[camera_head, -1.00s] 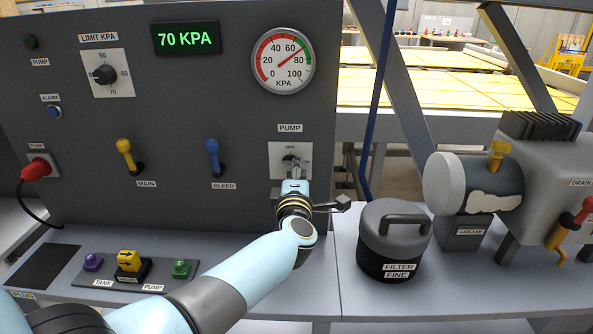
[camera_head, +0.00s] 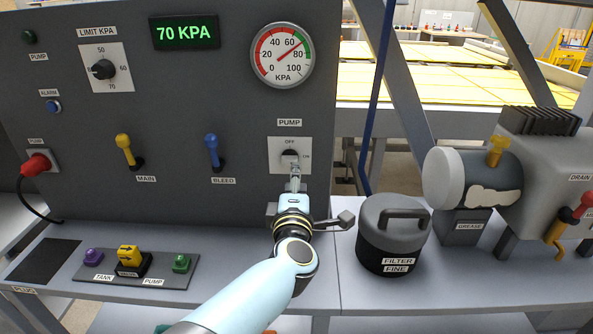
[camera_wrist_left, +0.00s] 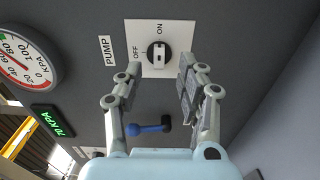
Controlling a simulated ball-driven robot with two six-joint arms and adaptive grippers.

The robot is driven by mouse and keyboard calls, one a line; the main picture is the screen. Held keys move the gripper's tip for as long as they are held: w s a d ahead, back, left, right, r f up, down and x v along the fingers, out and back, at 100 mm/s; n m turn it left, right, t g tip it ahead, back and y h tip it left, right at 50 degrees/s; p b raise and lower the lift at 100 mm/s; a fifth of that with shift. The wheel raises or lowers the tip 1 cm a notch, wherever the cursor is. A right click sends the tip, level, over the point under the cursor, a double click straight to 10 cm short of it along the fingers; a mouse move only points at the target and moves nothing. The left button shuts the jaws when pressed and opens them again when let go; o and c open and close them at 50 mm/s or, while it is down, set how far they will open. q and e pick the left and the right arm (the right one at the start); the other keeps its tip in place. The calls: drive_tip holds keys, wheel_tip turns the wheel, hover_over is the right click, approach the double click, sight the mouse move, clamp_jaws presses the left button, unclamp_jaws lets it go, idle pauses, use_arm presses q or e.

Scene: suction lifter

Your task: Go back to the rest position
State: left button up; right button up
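The black pump knob (camera_head: 290,157) sits on a white plate on the dark panel, with OFF above it and ON to its right. It also shows in the left wrist view (camera_wrist_left: 157,54), where its pale bar runs toward the ON side. My left gripper (camera_head: 295,172) is just below and in front of the knob. In the left wrist view its fingers (camera_wrist_left: 158,82) stand apart with nothing between them, and the knob is beyond the tips. Contact is not visible. My right gripper is not in view.
The yellow main lever (camera_head: 124,146) and blue bleed lever (camera_head: 213,150) stick out left of my arm. The filter canister (camera_head: 393,240) stands right of my wrist. A button box (camera_head: 130,267) is on the bench at left. The gauge (camera_head: 282,56) reads about 70.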

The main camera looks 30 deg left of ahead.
use_arm(q)
drive_tip(key=shift+v, duration=0.75)
